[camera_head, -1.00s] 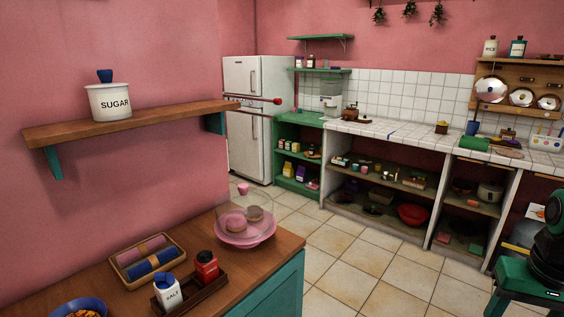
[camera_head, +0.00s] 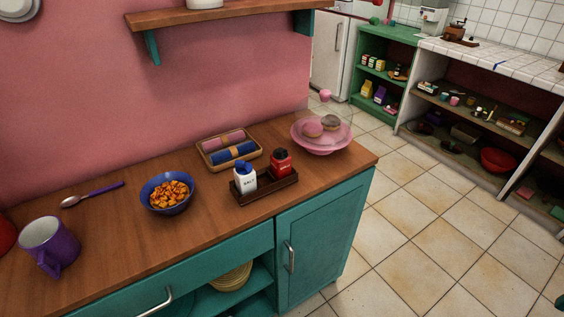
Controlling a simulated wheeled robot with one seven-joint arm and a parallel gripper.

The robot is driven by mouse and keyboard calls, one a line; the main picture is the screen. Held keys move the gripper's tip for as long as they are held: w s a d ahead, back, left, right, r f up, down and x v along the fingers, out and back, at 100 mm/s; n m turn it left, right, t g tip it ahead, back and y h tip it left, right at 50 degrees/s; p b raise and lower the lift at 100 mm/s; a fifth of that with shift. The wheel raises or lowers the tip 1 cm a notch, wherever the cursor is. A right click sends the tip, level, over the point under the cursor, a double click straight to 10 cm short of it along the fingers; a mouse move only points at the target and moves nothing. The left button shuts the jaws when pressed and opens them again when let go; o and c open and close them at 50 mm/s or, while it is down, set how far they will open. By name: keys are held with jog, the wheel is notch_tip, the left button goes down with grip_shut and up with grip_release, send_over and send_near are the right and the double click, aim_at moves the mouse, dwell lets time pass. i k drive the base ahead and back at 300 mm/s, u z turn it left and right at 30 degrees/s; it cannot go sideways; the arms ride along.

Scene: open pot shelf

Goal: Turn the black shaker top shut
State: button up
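A red shaker (camera_head: 282,163) with a small dark top (camera_head: 279,153) stands in a dark wooden caddy (camera_head: 268,193) on the wooden counter. Beside it on the left, a white salt shaker (camera_head: 246,182) with a blue top stands in the same caddy. The tops are too small here to tell whether they are open or shut. My gripper is not in view.
A purple-blue bowl of orange pieces (camera_head: 167,194), a tray of rolled cloths (camera_head: 258,154) and a pink covered stand (camera_head: 322,138) surround the caddy. A wall shelf (camera_head: 225,14) hangs above. Tiled floor (camera_head: 440,245) is open.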

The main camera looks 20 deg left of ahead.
aim_at(277, 153)
jog(key=u, duration=1.15)
jog(key=i, duration=0.25)
jog(key=z, duration=0.1)
